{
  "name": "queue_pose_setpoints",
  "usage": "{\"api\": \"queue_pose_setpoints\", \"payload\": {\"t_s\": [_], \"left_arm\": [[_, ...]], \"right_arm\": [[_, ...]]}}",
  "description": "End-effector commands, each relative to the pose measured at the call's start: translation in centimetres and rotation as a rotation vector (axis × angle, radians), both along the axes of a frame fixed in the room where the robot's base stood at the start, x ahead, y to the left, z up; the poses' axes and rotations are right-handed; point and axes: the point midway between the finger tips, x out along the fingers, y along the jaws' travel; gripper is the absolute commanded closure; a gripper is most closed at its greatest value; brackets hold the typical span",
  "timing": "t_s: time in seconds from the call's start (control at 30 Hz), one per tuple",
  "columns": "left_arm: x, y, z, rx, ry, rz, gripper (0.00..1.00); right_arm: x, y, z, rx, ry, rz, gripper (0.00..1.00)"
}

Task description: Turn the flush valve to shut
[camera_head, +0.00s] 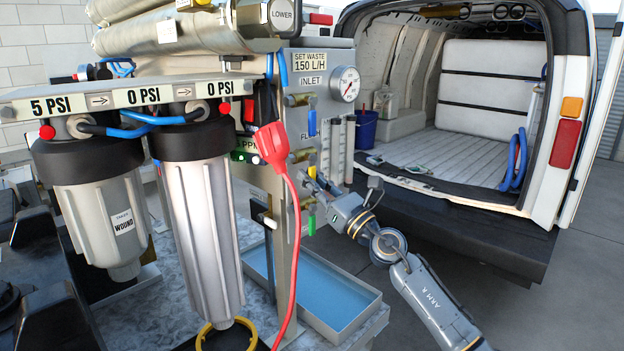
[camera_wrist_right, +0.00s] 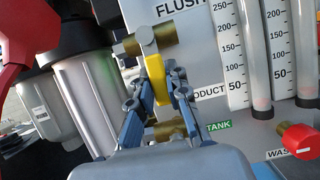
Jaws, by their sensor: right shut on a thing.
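The flush valve has a yellow lever (camera_wrist_right: 156,80) and a brass body (camera_wrist_right: 146,41), under the FLUSH label (camera_wrist_right: 185,5) in the right wrist view. The lever points down from the body, roughly upright in that view. My right gripper (camera_wrist_right: 158,97) has its two blue fingers closed on the lever from both sides. In the head view my right gripper (camera_head: 318,186) is at the panel's right edge, by the yellow lever (camera_head: 312,172). The gripper hides part of the valve there. My left gripper is out of view.
A blue lever (camera_head: 312,123) is above and a green lever (camera_head: 311,224) below my right gripper. Flow tubes (camera_wrist_right: 238,60) and a red knob (camera_wrist_right: 300,139) are to the right in the wrist view. A tray (camera_head: 340,333) lies below.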

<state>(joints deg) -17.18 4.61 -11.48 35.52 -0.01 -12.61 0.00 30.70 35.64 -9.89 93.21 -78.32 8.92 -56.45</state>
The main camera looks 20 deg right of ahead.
Motion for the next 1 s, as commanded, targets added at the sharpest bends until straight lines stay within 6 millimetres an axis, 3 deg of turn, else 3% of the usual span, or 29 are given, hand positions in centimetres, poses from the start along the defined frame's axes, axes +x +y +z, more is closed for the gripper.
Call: {"api": "queue_pose_setpoints", "payload": {"t_s": [0.03,0.13,0.17,0.57,1.0], "left_arm": [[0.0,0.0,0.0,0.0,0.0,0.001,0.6],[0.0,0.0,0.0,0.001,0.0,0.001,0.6],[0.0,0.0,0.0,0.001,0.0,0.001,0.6],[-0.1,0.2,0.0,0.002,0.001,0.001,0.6],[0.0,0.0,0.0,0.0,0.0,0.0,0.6]], "right_arm": [[0.0,0.0,0.0,0.004,0.0,0.002,0.83],[0.0,0.0,0.0,0.004,0.0,0.002,0.62],[0.0,0.0,0.0,0.003,0.0,0.001,0.6],[-0.6,-0.3,-0.4,0.001,0.003,0.0,0.6],[-7.5,-2.6,-3.6,0.004,0.005,0.001,0.6]]}}
